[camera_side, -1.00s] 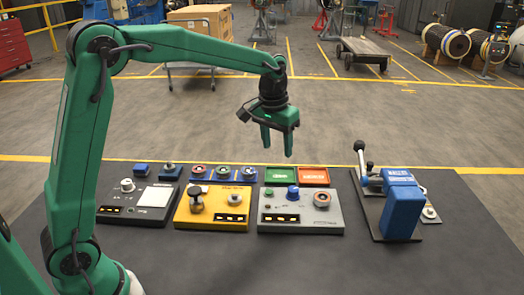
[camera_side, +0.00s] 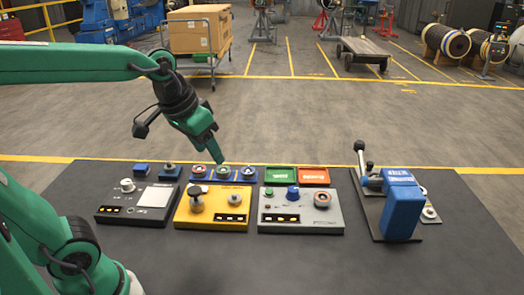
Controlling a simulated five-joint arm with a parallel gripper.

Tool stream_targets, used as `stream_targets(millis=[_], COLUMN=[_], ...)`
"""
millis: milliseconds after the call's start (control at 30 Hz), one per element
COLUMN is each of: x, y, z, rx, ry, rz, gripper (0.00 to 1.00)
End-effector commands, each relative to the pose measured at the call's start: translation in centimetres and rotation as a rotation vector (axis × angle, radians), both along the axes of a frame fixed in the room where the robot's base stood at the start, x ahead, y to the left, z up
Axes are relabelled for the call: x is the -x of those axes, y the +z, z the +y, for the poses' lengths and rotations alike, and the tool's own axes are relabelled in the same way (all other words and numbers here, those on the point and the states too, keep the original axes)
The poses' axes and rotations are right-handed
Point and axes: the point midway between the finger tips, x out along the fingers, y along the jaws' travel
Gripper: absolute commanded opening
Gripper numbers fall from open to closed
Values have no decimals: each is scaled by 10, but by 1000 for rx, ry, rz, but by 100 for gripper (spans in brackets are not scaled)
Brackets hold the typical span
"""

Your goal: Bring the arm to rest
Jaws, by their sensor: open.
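My gripper (camera_side: 208,148) is green with a dark wrist and hangs tilted in the air, in front of or above the back row of small blue holders. Its fingers point down and to the right. It is open, and I see nothing between the fingers, though they overlap in this view. My green arm reaches in from the left edge, with its upper link roughly level. I cannot tell how far the fingertips are from the holders behind them.
On the dark table (camera_side: 300,262) stand a black panel (camera_side: 112,197), a yellow panel (camera_side: 185,222), a grey panel (camera_side: 268,224) and a blue lever press (camera_side: 402,212). Green (camera_side: 280,175) and orange (camera_side: 314,175) trays lie at the back. The table's front is clear.

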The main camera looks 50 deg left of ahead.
Motion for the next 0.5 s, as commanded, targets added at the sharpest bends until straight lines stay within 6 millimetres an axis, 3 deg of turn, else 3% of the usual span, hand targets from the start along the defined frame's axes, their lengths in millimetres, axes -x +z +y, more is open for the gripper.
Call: stream_targets(millis=[233,500], x=[45,70], y=[-12,-24], z=[2,3], rx=[-10,-18], ry=[-19,-31], rz=[-66,-106], gripper=[52,52])
